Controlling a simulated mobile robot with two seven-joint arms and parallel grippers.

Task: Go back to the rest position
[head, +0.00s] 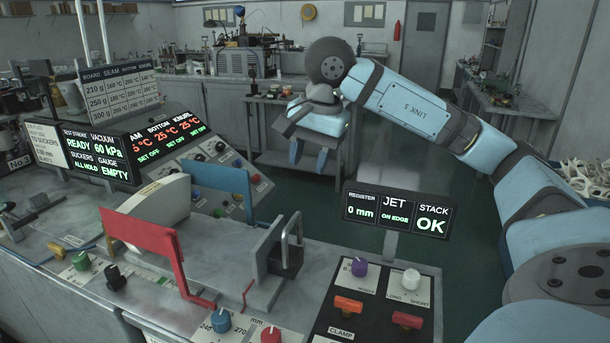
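My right arm comes in from the right edge and reaches up over the floor behind the machine bench. Its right gripper (309,156) hangs in the air near the top middle, pointing down. Its two light blue fingers stand apart with nothing seen between them. It is clear of the machine bench (226,318). My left gripper and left arm are not in view.
The bench carries a red plate (139,232), a blue plate (218,181), a metal handle (291,242), knobs and a sign reading STACK OK (396,213). A small table (272,125) stands behind the gripper. Green floor (400,181) is open below the arm.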

